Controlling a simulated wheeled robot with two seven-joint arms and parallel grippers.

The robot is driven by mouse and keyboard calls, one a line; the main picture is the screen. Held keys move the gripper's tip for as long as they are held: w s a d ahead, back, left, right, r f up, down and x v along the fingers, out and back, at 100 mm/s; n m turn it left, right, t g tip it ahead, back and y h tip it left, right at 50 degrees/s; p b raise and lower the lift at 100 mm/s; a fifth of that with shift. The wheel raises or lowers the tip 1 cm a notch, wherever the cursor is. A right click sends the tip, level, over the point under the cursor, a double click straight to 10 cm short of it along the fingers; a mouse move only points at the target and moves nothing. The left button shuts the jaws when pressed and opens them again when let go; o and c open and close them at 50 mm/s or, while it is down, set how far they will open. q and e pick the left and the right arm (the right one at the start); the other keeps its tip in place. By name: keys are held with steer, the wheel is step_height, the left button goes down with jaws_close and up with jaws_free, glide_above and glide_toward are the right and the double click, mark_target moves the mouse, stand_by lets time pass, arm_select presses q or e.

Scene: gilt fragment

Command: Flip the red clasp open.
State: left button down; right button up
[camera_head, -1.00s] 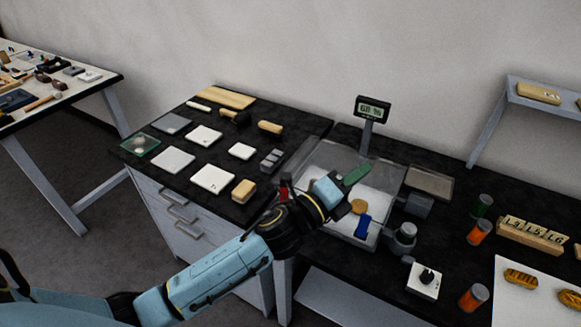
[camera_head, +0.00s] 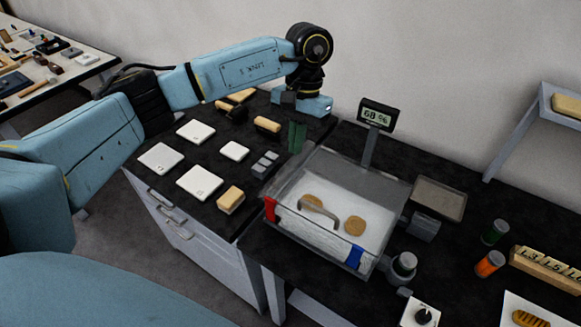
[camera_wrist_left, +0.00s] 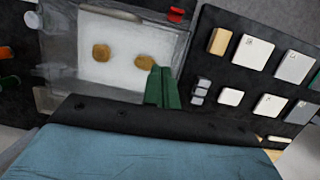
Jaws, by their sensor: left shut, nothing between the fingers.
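The red clasp (camera_head: 271,209) is on the front left corner of a clear-lidded box (camera_head: 330,258). It also shows at the top of the left wrist view (camera_wrist_left: 175,15). A blue clasp (camera_head: 355,257) is at the box's front right. Two round tan pieces (camera_head: 354,225) lie on the white floor inside, behind a grey curved handle (camera_head: 322,212). My left gripper (camera_head: 297,138), with green fingers, is shut and empty behind the box's back left corner, apart from the red clasp. The same fingers show in the left wrist view (camera_wrist_left: 162,88). My right gripper is not in view.
A display reading 68 % (camera_head: 376,115) stands behind the box. A grey tray (camera_head: 439,198) and a round knob fixture (camera_head: 404,264) are to its right. White tiles (camera_head: 200,183) and a tan block (camera_head: 230,199) lie on the black bench to the left.

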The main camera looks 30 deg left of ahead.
mark_target(276, 198)
arm_select(q)
steer(key=f, duration=0.1)
steer(key=s+f, duration=0.1)
steer(key=a+f+p, duration=0.1)
steer(key=shift+s+f, duration=0.4)
steer(key=p+x, duration=0.1)
steer(key=x, duration=0.4)
steer(key=shift+a+f, duration=0.1)
steer(key=shift+f, duration=0.05)
steer(key=s+p, duration=0.2)
steer(key=s, duration=0.1)
steer(key=shift+s+a, duration=0.1)
steer(key=shift+a, duration=0.05)
steer(key=shift+s, duration=0.3)
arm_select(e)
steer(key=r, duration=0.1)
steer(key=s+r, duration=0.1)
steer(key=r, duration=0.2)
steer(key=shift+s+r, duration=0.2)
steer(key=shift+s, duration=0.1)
